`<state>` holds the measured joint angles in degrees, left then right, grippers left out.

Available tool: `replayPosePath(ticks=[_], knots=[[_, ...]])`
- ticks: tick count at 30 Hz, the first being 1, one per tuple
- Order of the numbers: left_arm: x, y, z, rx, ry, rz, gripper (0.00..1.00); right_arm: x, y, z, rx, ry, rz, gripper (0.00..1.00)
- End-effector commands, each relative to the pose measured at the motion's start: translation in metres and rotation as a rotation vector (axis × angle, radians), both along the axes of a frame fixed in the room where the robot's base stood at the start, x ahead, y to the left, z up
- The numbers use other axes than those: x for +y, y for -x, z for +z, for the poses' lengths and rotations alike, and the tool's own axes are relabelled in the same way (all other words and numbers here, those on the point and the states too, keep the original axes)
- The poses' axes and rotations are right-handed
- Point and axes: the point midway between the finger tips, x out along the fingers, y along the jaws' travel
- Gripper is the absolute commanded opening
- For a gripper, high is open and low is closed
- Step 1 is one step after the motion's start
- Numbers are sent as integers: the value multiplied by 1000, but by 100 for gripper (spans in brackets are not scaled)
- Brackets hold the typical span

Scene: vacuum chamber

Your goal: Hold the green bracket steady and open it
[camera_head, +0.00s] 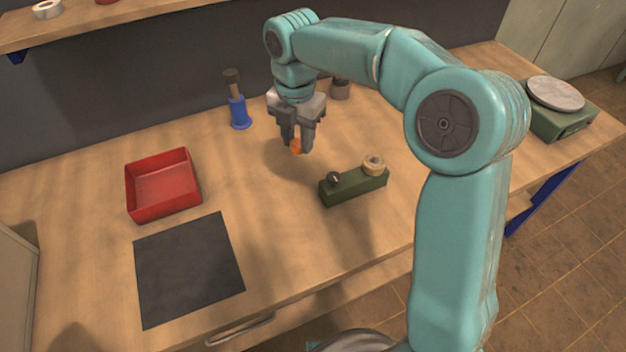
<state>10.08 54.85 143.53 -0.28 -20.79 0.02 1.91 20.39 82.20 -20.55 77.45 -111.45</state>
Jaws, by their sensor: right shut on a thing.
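The green bracket (353,187), a dark green block, lies on the wooden table right of the middle. A dark round knob (333,179) sits at its left end and a tan ring-like piece (374,164) on its right end. My right gripper (297,147) points down behind and to the left of the bracket, apart from it. It is shut on a small orange thing (296,146), mostly hidden by the fingers. My left gripper is not in view.
A red tray (133,199) and a dark mat (188,268) are on the left of the table. A blue holder (239,113) with a dark-topped tool stands behind. A green scale-like device (562,121) with a round plate is at far right. Table between mat and bracket is clear.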

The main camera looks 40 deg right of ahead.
Motion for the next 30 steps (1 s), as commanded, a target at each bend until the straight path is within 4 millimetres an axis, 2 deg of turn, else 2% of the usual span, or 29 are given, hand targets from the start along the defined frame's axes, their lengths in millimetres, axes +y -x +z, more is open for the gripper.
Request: replayPosePath(ticks=[1, 3, 12, 15, 20, 25, 30], knots=[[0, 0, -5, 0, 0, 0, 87, 0, 1, -17, 7, 0, 1, 0], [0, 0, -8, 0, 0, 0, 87, 1, 1, -38, 8, -1, 2, 0], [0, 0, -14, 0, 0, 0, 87, 4, -2, -121, 7, 0, 4, 0], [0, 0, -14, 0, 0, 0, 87, 5, -3, -137, 4, -2, 4, 0], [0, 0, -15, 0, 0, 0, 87, 5, -5, -152, 4, -2, 4, 0], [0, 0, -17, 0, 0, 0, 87, 6, -5, -180, 5, -1, 5, 0], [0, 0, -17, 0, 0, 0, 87, 5, -5, -188, 2, -1, 4, 0]])
